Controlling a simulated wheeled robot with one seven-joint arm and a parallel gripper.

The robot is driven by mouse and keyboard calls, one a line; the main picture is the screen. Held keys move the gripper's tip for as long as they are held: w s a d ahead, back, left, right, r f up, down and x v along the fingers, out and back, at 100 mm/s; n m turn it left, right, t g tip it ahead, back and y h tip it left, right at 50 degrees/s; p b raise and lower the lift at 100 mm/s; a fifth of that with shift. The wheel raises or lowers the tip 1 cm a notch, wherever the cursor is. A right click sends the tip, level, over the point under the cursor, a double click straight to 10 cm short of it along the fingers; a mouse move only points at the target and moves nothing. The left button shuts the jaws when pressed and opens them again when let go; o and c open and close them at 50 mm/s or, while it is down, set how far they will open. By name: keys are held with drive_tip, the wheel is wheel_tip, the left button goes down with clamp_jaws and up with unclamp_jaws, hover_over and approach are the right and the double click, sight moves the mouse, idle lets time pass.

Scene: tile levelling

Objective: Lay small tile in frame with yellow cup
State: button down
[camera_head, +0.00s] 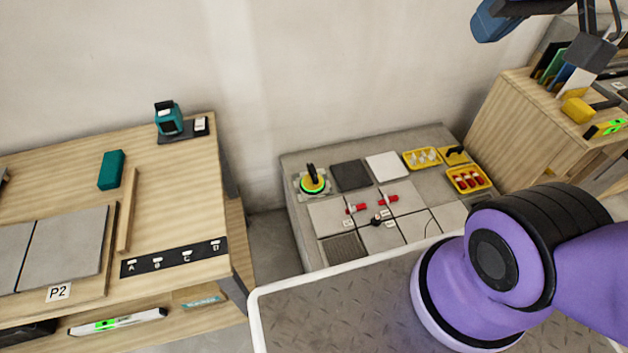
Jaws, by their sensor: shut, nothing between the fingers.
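A round yellow-green cup with a black handle (312,182) stands on a small light-grey plate or tile at the back left of the low grey platform. To its right lie a dark square tile (350,176) and a white square tile (387,166). In front are several pale laid tiles (327,216) with red pieces on their joints, and a dark ribbed patch (342,247) at the front left. I cannot tell which piece is the small tile or where the frame's edges run. My purple arm covers the platform's front right. I cannot make out my gripper.
Yellow trays of white (422,158) and red (468,179) pieces sit at the platform's back right. The left wooden table holds large grey tiles (62,250) marked P2, a wooden strip (128,210) and a teal device (168,120). A wooden cabinet (530,125) stands right.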

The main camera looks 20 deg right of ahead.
drive_tip(key=c, duration=1.4)
unclamp_jaws()
drive_tip(key=shift+w, duration=0.1)
drive_tip(key=o, duration=0.5)
drive_tip(key=shift+w+a+r, duration=0.1)
drive_tip(key=shift+w+r, duration=0.05)
drive_tip(key=shift+w, duration=0.5)
drive_tip(key=shift+w+r, duration=0.1)
drive_tip(key=shift+w, duration=0.5)
drive_tip(key=g, duration=0.5)
hover_over(313, 169)
wheel_tip(313, 169, down, 65)
wheel_tip(313, 169, down, 11)
drive_tip(key=shift+r, duration=0.1)
